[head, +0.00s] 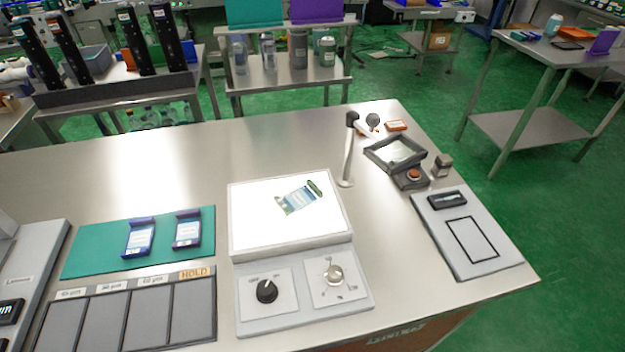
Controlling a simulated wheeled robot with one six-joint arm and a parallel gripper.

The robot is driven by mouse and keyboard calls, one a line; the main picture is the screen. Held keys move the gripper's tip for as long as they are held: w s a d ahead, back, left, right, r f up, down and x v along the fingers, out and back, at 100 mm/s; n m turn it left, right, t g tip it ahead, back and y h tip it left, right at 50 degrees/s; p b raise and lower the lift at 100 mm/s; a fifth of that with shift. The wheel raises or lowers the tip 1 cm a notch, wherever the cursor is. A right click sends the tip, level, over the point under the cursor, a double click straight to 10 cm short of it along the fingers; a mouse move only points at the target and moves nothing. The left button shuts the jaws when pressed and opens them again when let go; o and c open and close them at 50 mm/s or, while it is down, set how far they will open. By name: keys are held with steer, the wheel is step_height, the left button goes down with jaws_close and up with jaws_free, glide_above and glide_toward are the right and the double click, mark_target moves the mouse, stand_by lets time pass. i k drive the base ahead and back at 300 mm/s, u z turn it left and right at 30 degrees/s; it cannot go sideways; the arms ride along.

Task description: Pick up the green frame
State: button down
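A small flat card with a dark green bar (315,188) along its upper right end, which looks like the green frame, lies tilted on the bright white panel (255,230). Its face is pale with blue and green print. Nothing covers it. Two similar cards with dark blue-purple bars, one on the left (138,240) and one on the right (187,231), lie on the teal mat (85,252). My gripper does not show in the head view.
A thin upright post (348,165) with a dark head stands at the panel's right back corner. A dark square framed tray (396,150) and a grey board (483,255) are farther right. Slotted dark bays (130,315) lie front left. The table's back left is clear.

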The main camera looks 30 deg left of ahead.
mark_target(292, 202)
steer(key=u, duration=1.5)
steer(key=k, duration=0.45)
steer(key=u, duration=0.3)
steer(key=i, duration=0.6)
steer(key=z, duration=0.3)
